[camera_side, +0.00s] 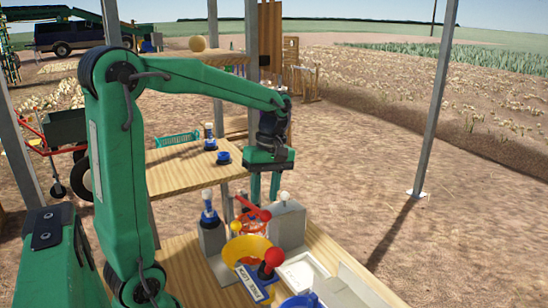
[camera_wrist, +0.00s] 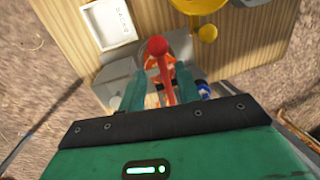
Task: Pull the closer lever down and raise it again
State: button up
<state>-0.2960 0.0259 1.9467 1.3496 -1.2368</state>
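A red lever (camera_side: 250,207) with a round red knob stands among grey blocks on the wooden table. In the wrist view the red lever (camera_wrist: 164,72) runs between my two green fingers, its knob beyond the fingertips. My gripper (camera_side: 265,194) points down just above and behind the lever; in the wrist view my gripper (camera_wrist: 157,92) has its fingers apart, one on each side of the lever. I cannot tell whether either finger touches it. Which lever is called the closer one is not marked legibly.
A white tray (camera_wrist: 108,26) lies nearby. A metal post (camera_side: 436,100) stands at right.

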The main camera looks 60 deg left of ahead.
aim_at(261, 213)
jog(key=shift+s+f, duration=0.2)
jog(key=shift+f, duration=0.8)
jog(key=shift+s+f, duration=0.2)
jog(key=shift+f, duration=0.85)
jog(key=shift+s+f, duration=0.2)
jog(key=shift+f, duration=0.8)
jog(key=shift+c, duration=0.2)
grip_shut()
